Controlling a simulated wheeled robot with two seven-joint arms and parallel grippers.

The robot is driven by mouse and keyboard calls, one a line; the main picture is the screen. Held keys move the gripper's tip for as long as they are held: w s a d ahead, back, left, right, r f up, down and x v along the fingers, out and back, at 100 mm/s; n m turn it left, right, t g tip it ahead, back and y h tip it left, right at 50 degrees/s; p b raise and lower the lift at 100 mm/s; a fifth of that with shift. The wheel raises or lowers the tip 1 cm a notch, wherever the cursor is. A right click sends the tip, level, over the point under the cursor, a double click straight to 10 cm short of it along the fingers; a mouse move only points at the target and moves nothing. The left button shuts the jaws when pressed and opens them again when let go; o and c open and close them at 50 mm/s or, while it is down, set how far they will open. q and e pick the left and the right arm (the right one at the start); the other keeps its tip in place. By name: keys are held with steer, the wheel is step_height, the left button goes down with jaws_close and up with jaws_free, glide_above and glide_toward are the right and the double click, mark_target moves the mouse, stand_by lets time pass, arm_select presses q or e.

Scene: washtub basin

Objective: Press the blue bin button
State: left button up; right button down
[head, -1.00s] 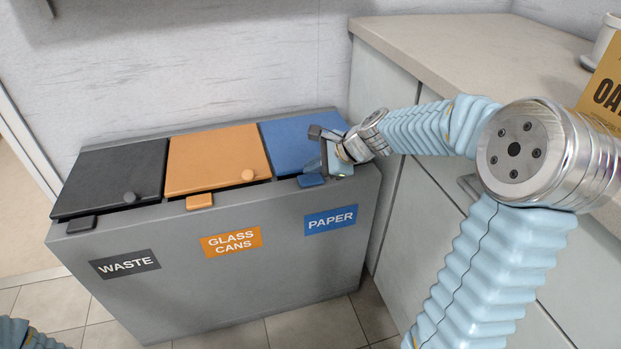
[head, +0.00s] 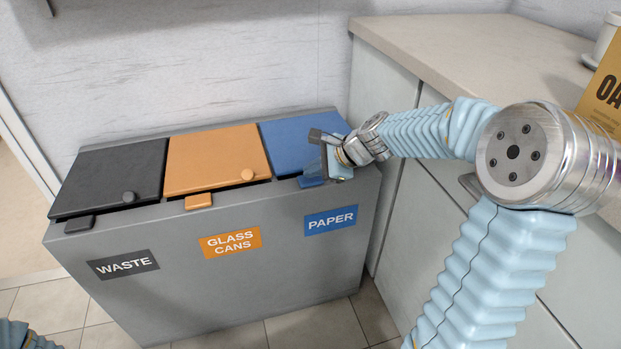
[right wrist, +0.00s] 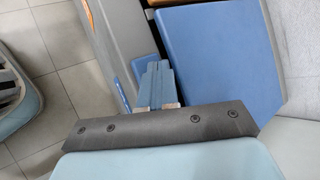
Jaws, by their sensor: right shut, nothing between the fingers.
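The grey bin unit has a blue lid (head: 290,140) at its right end, above a "PAPER" label. The blue button (head: 311,182) is a small tab on the front edge below that lid, partly covered by my right gripper (head: 321,168). The right gripper is shut and empty, its fingers pointing down right above the button; I cannot tell whether they touch it. My left gripper is not in view.
An orange lid (head: 215,160) and a black lid (head: 110,180) lie to the left, each with its own button. A counter (head: 450,50) with cabinets stands close on the right, carrying a yellow box (head: 603,90) and a white cup (head: 606,40). Tiled floor lies in front.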

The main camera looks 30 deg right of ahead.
mark_target(314, 180)
steer(key=shift+f, duration=0.3)
steer(key=shift+r, duration=0.1)
stand_by(0.3)
steer(key=shift+r+p, duration=0.75)
steer(key=shift+r, duration=0.15)
step_height(314, 180, up, 5)
steer(key=p, duration=0.5)
steer(key=shift+r, duration=0.1)
stand_by(0.4)
